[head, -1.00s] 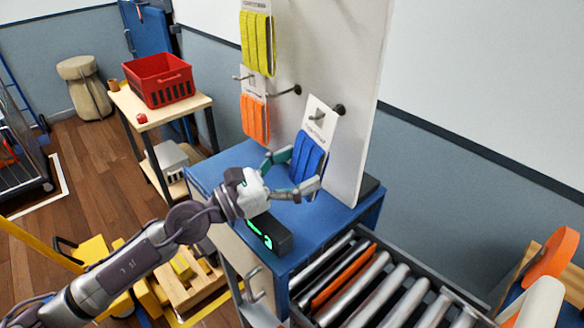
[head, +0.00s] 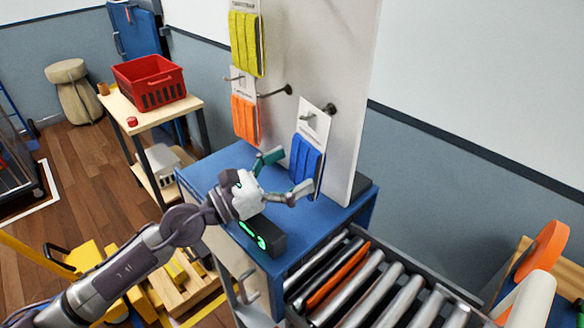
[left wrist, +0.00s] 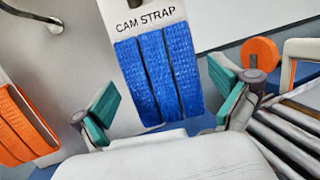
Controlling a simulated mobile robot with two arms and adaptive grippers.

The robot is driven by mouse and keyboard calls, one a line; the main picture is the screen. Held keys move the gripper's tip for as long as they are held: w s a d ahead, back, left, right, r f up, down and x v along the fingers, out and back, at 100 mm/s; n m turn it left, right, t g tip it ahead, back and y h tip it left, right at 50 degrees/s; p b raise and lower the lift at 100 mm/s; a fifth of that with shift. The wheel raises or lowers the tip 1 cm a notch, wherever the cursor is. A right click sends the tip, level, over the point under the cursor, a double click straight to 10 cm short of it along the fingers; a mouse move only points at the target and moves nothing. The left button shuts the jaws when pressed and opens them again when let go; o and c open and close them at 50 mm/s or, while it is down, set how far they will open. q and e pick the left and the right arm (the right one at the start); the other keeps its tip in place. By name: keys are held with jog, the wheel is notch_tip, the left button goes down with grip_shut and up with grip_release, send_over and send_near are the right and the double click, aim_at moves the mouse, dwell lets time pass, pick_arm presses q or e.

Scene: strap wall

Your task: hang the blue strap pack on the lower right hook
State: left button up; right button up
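The blue strap pack (head: 306,158) has a white card top and hangs at the lower right hook (head: 330,109) of the pale wall panel. The hook's tip shows in front of the card. In the left wrist view the pack (left wrist: 158,75), marked CAM STRAP, is slightly tilted and its card top is cut off. My left gripper (head: 283,176) is open in front of the pack. Its two fingers are spread to either side, with nothing held between them in the left wrist view (left wrist: 168,108). My right gripper is not in view.
A yellow pack (head: 246,44) hangs upper left and an orange pack (head: 245,119) below it. A blue bench (head: 228,166) lies under the panel, with a dark box (head: 262,237) bearing a green light. A roller conveyor (head: 375,285) is at the right front.

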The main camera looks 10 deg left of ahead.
pick_arm(q)
jog(key=shift+s+a+f, duration=0.2)
jog(key=shift+s+a, duration=0.05)
jog(key=shift+a, duration=0.05)
jog(key=v, duration=1.1)
jog(key=shift+s+r, duration=0.1)
jog(key=shift+s, duration=0.05)
